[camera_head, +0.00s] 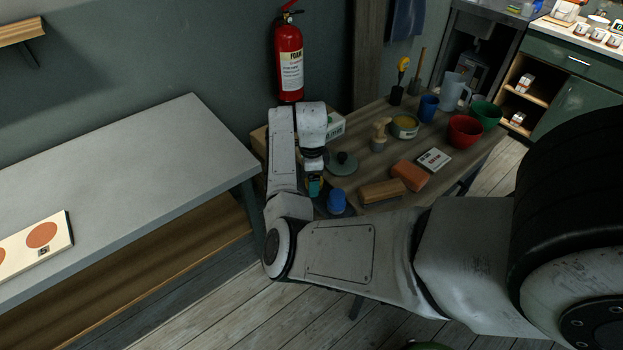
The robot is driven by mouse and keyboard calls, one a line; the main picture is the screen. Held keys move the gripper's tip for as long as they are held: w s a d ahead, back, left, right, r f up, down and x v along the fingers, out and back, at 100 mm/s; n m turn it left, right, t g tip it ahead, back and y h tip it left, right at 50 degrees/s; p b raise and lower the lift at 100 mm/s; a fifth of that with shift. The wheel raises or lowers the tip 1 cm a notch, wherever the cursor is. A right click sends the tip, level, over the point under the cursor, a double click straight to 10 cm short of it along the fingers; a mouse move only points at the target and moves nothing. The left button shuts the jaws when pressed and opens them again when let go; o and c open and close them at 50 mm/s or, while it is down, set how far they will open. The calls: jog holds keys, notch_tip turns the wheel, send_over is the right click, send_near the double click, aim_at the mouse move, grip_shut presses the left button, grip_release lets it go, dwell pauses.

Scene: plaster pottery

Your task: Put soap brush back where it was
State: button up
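I cannot tell for certain which item is the soap brush. A wooden block brush (382,192) lies at the front of the wooden table, and a pale wooden-knobbed tool (380,134) stands farther back beside an open tin of yellowish paste (405,126). A yellow-topped tool (402,72) stands upright in a small dark holder at the back. My gripper (315,187) points down at the table's left side, near a blue cup-like item (337,201). A small teal and orange patch shows at its tip; whether it is held is unclear. The fingers are mostly hidden by my arm.
The wooden table (452,180) is crowded: an orange sponge-like block (410,175), a labelled box (434,160), a red bowl (465,131), a green bowl (487,114), a blue cup (428,107), a clear jug (453,91) and a dark round lid (342,164). The grey bench (150,170) is largely clear.

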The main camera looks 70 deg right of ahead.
notch_tip(320, 180, up, 12)
jog(key=shift+f+b, duration=0.2)
jog(key=shift+b, duration=0.55)
